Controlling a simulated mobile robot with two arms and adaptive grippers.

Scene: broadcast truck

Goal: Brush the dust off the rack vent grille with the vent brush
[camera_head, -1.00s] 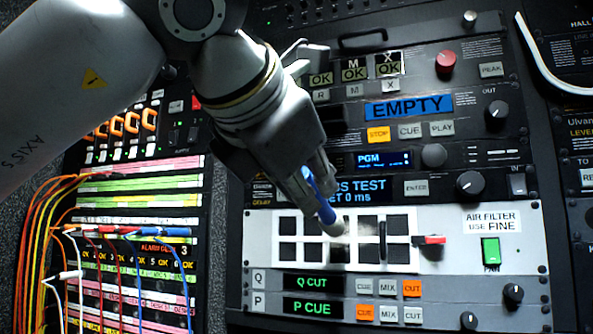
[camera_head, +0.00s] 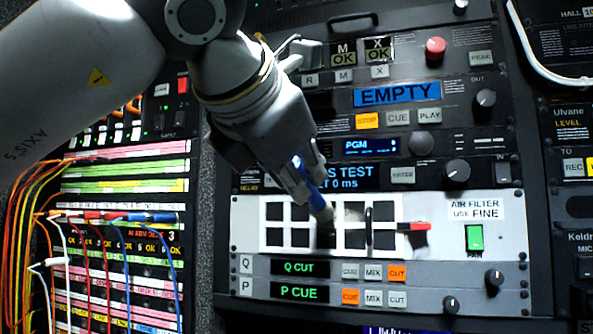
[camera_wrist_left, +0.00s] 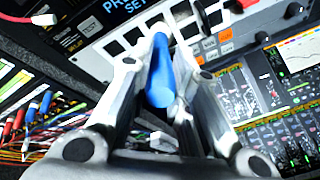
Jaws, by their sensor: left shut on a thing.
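The vent brush (camera_head: 321,206) has a blue handle and a tan bristle head. My left gripper (camera_head: 303,182) is shut on its handle, and the brush slants down to the right with its bristles at the grille, whether touching I cannot tell. The blue handle also shows between the fingers in the left wrist view (camera_wrist_left: 160,72). The rack vent grille (camera_head: 288,226) is a white panel with two rows of dark square openings. The brush head and its shadow cover part of its middle. I cannot clearly make out dust. My right gripper is not in view.
A dark handle (camera_head: 368,228) and a red-tipped part (camera_head: 414,226) stick out right of the brush. A green switch (camera_head: 474,238) sits further right. Button rows (camera_head: 373,272) lie below. A patch panel with many coloured cables (camera_head: 110,218) is at left.

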